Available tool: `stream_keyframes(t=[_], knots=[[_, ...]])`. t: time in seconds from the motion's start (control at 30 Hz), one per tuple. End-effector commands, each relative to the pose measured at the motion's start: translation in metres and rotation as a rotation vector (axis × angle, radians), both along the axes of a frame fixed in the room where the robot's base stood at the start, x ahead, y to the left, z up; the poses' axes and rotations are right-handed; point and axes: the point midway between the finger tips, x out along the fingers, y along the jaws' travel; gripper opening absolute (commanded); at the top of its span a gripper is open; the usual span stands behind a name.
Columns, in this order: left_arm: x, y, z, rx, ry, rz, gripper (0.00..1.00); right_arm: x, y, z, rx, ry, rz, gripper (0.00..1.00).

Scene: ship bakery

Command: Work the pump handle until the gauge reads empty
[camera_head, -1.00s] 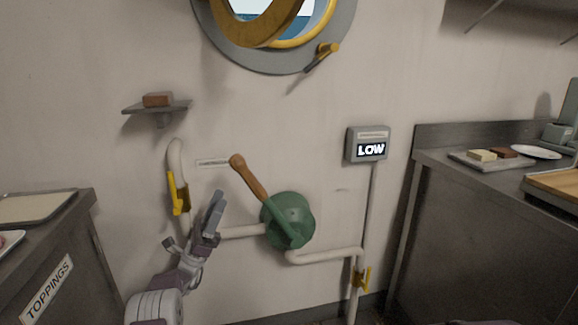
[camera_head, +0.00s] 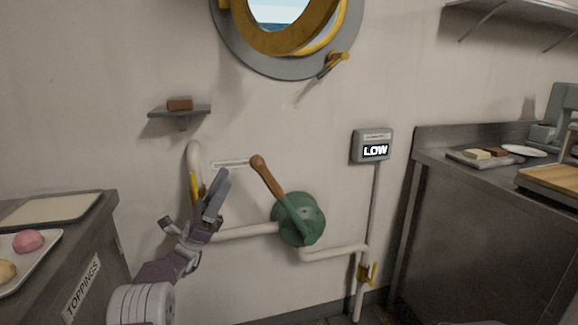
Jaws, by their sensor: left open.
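The green pump (camera_head: 312,212) is on the wall at the centre, joined to white pipes. Its handle, with a wooden grip (camera_head: 266,174), tilts up and to the left. The gauge (camera_head: 372,147) on the wall to the right of the pump reads LOW. My left gripper (camera_head: 192,208) is open and empty, to the left of the handle and apart from it in the picture. It partly hides a yellow valve lever (camera_head: 194,187) on the left pipe. My right gripper is not in view.
A small shelf (camera_head: 196,111) with a brown block (camera_head: 180,104) is above the left pipe. The toppings counter (camera_head: 95,262) stands at the left with trays on it. A steel counter (camera_head: 470,225) stands at the right. Another yellow valve lever (camera_head: 374,274) is low on the right pipe.

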Motion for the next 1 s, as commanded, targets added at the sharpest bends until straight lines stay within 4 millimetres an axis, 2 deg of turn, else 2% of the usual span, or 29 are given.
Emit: stream_keyframes(t=[0.03,0.13,0.2,0.27,0.3,0.37,0.4,0.47,0.5,0.57,0.6,0.67,0.7,0.83,0.97,1.0], knots=[[-0.008,-0.017,0.012,0.035,0.0,-0.032,0.5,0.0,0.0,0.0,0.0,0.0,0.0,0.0],[-0.024,-0.058,0.024,0.154,0.042,-0.096,0.5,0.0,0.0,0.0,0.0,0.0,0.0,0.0],[-0.036,-0.094,0.021,0.279,0.091,-0.129,0.5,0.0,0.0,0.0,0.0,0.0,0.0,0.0],[-0.052,-0.127,0.009,0.42,0.136,-0.149,0.5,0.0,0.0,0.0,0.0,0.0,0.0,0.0],[-0.065,-0.149,-0.006,0.536,0.162,-0.157,0.5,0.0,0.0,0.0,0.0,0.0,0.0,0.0],[-0.09,-0.178,-0.039,0.734,0.189,-0.161,0.5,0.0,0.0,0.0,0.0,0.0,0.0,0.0],[-0.11,-0.192,-0.068,0.879,0.194,-0.162,0.5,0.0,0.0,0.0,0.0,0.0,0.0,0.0],[-0.142,-0.202,-0.114,1.096,0.175,-0.159,0.5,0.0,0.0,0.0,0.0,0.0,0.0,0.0],[-0.164,-0.201,-0.145,1.239,0.143,-0.161,0.5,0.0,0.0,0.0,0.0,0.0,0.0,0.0],[-0.196,-0.191,-0.191,1.445,0.072,-0.166,0.5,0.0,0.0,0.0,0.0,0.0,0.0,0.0],[-0.217,-0.179,-0.22,1.577,0.007,-0.173,0.5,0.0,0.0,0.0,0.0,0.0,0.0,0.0],[-0.245,-0.156,-0.259,1.757,-0.109,-0.191,0.5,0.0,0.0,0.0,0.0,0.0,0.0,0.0],[-0.26,-0.139,-0.281,1.862,-0.198,-0.206,0.5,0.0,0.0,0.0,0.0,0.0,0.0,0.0],[-0.297,-0.079,-0.334,2.128,-0.528,-0.279,0.5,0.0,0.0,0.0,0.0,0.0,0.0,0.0],[-0.318,-0.021,-0.372,2.28,-0.945,-0.395,0.5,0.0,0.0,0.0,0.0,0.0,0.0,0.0],[-0.319,-0.005,-0.38,2.296,-1.099,-0.435,0.5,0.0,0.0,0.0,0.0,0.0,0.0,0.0]])
